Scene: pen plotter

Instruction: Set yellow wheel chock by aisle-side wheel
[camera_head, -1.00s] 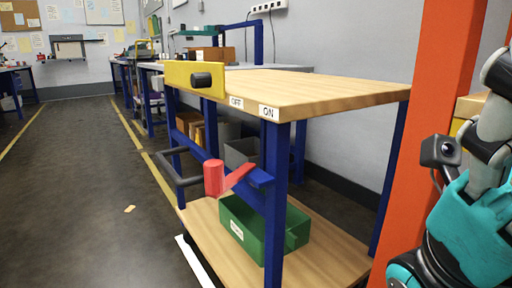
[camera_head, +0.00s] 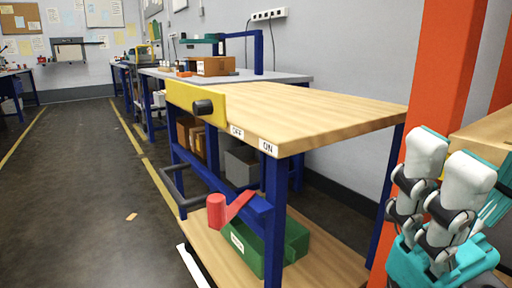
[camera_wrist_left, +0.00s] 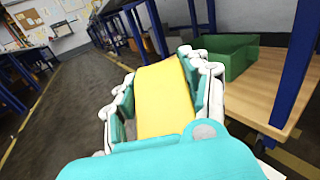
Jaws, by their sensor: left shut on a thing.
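A yellow block, the wheel chock (camera_wrist_left: 162,103), shows in the left wrist view. My left gripper (camera_wrist_left: 165,80) is shut on it, with teal pads along both sides; it is out of the head view. The wooden-topped cart (camera_head: 320,105) with a blue frame stands in the middle of the head view.
The cart carries a red lever (camera_head: 226,209), a dark handle (camera_head: 178,192), a yellow end block (camera_head: 195,101) and a green bin (camera_head: 255,245) on its lower shelf. An orange post (camera_head: 445,90) stands at right. The aisle floor (camera_head: 75,190) at left is mostly clear.

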